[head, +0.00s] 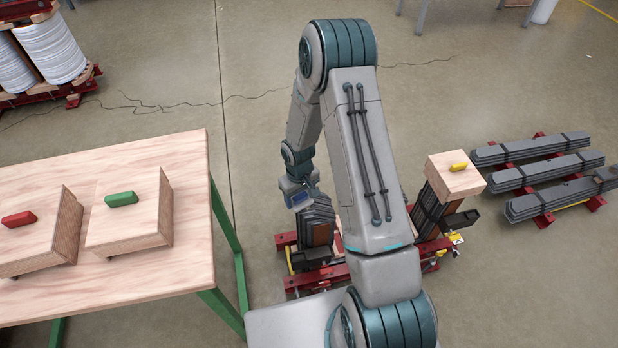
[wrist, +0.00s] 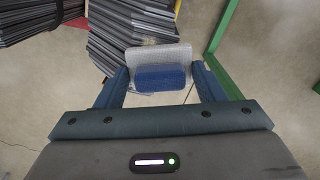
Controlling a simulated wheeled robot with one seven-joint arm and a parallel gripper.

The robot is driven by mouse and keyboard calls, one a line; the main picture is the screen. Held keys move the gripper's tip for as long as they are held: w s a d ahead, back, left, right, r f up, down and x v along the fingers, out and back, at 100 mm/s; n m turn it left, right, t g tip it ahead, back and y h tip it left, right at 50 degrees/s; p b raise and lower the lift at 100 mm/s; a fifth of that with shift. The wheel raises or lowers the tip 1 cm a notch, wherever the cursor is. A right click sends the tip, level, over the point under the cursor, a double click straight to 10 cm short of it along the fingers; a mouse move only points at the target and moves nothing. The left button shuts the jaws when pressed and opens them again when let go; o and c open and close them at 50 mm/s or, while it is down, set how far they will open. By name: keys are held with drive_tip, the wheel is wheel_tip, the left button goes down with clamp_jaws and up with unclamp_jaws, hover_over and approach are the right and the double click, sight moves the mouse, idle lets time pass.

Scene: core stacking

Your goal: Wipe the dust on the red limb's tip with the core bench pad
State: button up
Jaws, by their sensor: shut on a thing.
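My gripper (head: 299,197) is shut on the core bench pad (wrist: 160,77), which has a blue grip and a pale grey base. In the wrist view the pad sits between both fingers. A limb of stacked dark grey sheets (head: 317,222) stands under my gripper on a red frame. Its stepped tip (wrist: 118,38) shows beside and partly behind the pad in the wrist view. I cannot tell whether pad and tip touch. My arm hides the middle of the frame.
Another limb (head: 430,210) wears a wooden cap with a yellow handle (head: 458,167). The left table (head: 190,235) holds wooden caps with a red handle (head: 19,219) and a green handle (head: 121,198). Dark sheet stacks (head: 545,150) lie on the floor at right.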

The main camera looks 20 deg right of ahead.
drive_tip(key=shift+a, duration=0.45)
drive_tip(key=shift+d+r+p, duration=0.15)
drive_tip(key=shift+d+p, duration=0.15)
drive_tip(key=shift+d, duration=0.05)
drive_tip(key=d, duration=0.3)
drive_tip(key=shift+d+p, duration=0.1)
drive_tip(key=shift+p, duration=0.3)
drive_tip(key=shift+s+d+p, duration=0.1)
drive_tip(key=shift+d+p, duration=0.15)
drive_tip(key=shift+p, duration=0.1)
drive_tip(key=a, duration=0.1)
drive_tip(key=a+b, duration=0.1)
drive_tip(key=a, duration=0.2)
drive_tip(key=shift+f+b, duration=0.25)
drive_tip(key=shift+b, duration=0.1)
drive_tip(key=shift+d+r, duration=0.1)
drive_tip(key=shift+d, duration=1.9)
wheel_tip(320, 180, up, 8)
drive_tip(key=p, duration=0.4)
drive_tip(key=shift+p, duration=0.35)
